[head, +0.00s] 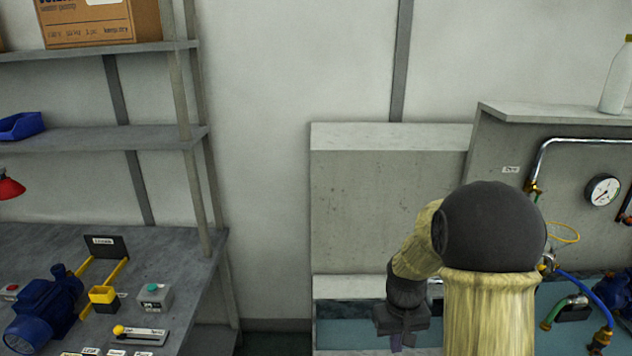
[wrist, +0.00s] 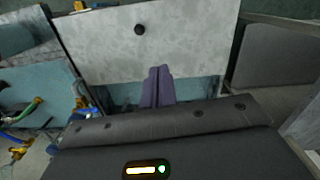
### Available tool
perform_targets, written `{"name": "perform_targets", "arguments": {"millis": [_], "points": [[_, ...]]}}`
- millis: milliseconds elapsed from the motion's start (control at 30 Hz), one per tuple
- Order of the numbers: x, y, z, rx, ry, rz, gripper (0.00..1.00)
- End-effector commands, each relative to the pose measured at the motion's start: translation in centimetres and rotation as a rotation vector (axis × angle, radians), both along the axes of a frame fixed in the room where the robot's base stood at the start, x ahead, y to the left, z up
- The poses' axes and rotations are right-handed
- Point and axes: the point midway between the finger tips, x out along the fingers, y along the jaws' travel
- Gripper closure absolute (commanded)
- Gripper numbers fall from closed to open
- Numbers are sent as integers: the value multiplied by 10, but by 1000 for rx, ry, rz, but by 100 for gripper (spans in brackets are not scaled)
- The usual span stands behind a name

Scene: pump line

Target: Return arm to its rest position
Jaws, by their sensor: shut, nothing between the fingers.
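My arm stands in the right half of the head view, with a dark round joint and pale yellowish links. My gripper (head: 402,340) hangs at its end, pointing down in front of the grey pump-line stand. In the wrist view the two purple-grey fingers (wrist: 158,88) lie together with nothing between them. My gripper is apart from the pale panel (wrist: 150,45) seen beyond the fingertips. Part of the stand is hidden behind my arm in the head view.
At left, a workbench (head: 200,262) holds a blue motor (head: 42,312), a yellow holder (head: 102,295) and a grey button box (head: 154,297). A pressure gauge (head: 602,190), pipes and a blue hose (head: 588,290) are at right. A bottle (head: 617,80) stands on the ledge above.

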Motion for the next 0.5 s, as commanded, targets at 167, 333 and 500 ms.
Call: {"name": "perform_targets", "arguments": {"millis": [167,333,500], "points": [[-44,13,31,11,-104,-38,100],[-87,23,50,26,-196,-75,100],[-115,27,56,36,-252,-100,100]]}}
